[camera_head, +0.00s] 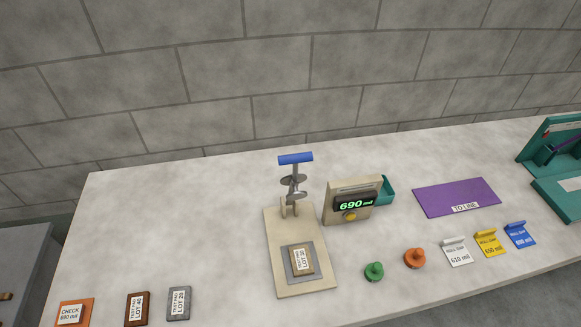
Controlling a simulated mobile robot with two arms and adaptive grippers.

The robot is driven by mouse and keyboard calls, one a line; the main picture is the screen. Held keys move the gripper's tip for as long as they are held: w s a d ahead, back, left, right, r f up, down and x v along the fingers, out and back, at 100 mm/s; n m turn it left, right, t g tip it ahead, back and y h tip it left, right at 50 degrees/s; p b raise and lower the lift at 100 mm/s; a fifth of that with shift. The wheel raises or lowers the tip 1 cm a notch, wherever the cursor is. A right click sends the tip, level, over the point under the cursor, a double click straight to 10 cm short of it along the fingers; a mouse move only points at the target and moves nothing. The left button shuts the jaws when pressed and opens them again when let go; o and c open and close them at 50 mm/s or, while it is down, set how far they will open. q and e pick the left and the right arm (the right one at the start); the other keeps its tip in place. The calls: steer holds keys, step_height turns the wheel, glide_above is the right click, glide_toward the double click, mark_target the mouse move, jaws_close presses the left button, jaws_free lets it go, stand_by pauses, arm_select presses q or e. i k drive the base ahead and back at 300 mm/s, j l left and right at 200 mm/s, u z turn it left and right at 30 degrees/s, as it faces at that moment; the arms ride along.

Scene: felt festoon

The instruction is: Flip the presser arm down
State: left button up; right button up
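The presser arm (294,181) stands upright at the back of a beige press base (283,223). It has a blue handle bar (295,158) at its top and grey discs along its shaft. Its lower end meets a hinge bracket (289,207) on the base. A brown labelled block (301,261) lies on a grey plate (289,274) near the base's front, with nothing above it. Neither of my grippers shows in the head view.
A beige gauge box (336,210) reading 690 stands right of the press, with a teal bin (386,190) behind. Green (374,271) and orange (414,258) knobs, several gauge tags and a purple mat (433,201) lie to the right. Labelled blocks (137,308) sit front left; the table's left-back is clear.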

mark_target(293, 180)
steer(key=l+u, duration=0.45)
steer(key=l, duration=0.25)
steer(key=k+l+u, duration=0.1)
steer(key=l+u, duration=0.35)
steer(key=l, duration=0.25)
